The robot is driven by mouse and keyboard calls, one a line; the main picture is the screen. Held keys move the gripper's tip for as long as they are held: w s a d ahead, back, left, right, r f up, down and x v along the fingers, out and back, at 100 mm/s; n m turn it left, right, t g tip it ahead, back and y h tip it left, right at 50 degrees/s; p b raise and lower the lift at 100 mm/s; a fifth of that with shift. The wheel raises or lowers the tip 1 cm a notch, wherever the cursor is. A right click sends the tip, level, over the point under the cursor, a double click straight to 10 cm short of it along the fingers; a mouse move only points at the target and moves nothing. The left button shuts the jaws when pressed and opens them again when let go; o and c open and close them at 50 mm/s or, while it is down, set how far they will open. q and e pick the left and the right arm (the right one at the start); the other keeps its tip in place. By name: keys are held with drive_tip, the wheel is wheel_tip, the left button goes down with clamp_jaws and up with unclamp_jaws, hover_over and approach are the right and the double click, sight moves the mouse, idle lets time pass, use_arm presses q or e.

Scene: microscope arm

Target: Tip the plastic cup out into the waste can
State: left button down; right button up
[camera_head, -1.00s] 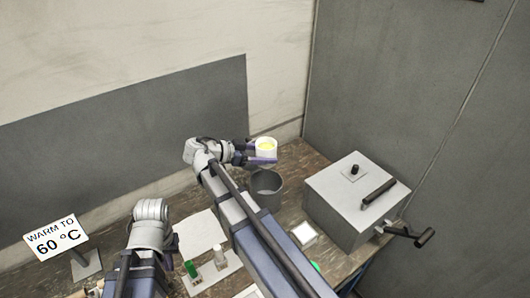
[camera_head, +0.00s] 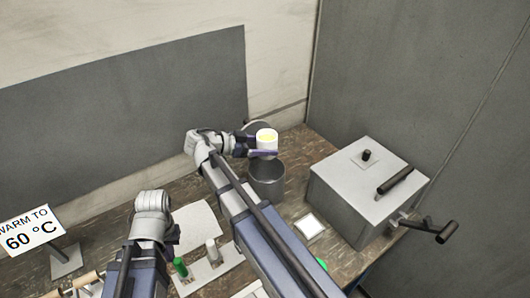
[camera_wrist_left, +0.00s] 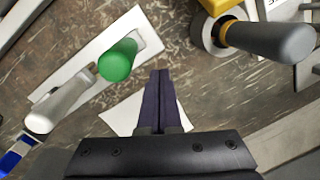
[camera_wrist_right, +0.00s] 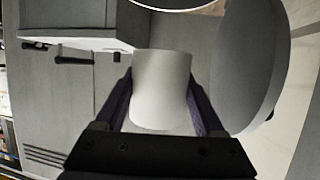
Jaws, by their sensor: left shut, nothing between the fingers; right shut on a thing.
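My right gripper (camera_head: 262,153) is shut on the cup. In the right wrist view the cup (camera_wrist_right: 161,88) sits between the two dark fingers, its contents hidden. My left gripper (camera_wrist_left: 160,76) is shut and empty over the bench, near a green-capped item (camera_wrist_left: 118,60) and a pale one (camera_wrist_left: 58,103). In the head view its fingers are hidden by the arm.
A grey box (camera_head: 368,188) with a black handle and side lever stands right of the can. A sign reading 60 °C (camera_head: 31,229) stands at left. A white sheet (camera_head: 197,226) and a white tile (camera_head: 309,227) lie on the bench. A wall rises behind.

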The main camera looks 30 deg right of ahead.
drive_tip(key=shift+f, duration=0.15)
drive_tip(key=p, duration=0.1)
drive_tip(key=y+p, duration=0.1)
drive_tip(key=p, duration=0.1)
drive_tip(key=shift+a+r, duration=0.2)
drive_tip(key=shift+r, duration=0.05)
drive_tip(key=y+p, duration=0.1)
drive_tip(key=p, duration=0.1)
drive_tip(key=a+y+p, duration=0.1)
drive_tip(key=y+p, duration=0.1)
drive_tip(key=shift+s+p, duration=0.15)
drive_tip(key=shift+p, duration=0.2)
drive_tip(key=y+p, duration=0.2)
drive_tip(key=shift+a+f+n+g+y, duration=0.15)
drive_tip(key=shift+a+n+g+y, duration=0.1)
drive_tip(key=shift+n+g+y, duration=0.05)
drive_tip(key=shift+a+f+y+p, duration=0.2)
drive_tip(key=shift+y+p, duration=0.75)
drive_tip(key=shift+y, duration=0.15)
drive_tip(key=shift+s+a+f+n+g+y+b, duration=0.1)
drive_tip(key=shift+a+f+n+g+y+b, duration=0.4)
drive_tip(key=shift+y, duration=1.3)
drive_tip(key=shift+w+d+f+m+g+y+b, duration=0.15)
drive_tip(key=shift+y+b, duration=0.7)
drive_tip(key=shift+y, duration=0.95)
drive_tip(key=shift+s+a+f+n+g+y+b, duration=0.15)
drive_tip(key=shift+f+n+g+y+b, duration=0.35)
drive_tip(key=shift+y, duration=1.3)
drive_tip(key=shift+r+m+t, duration=0.15)
drive_tip(key=shift+m+t, duration=0.1)
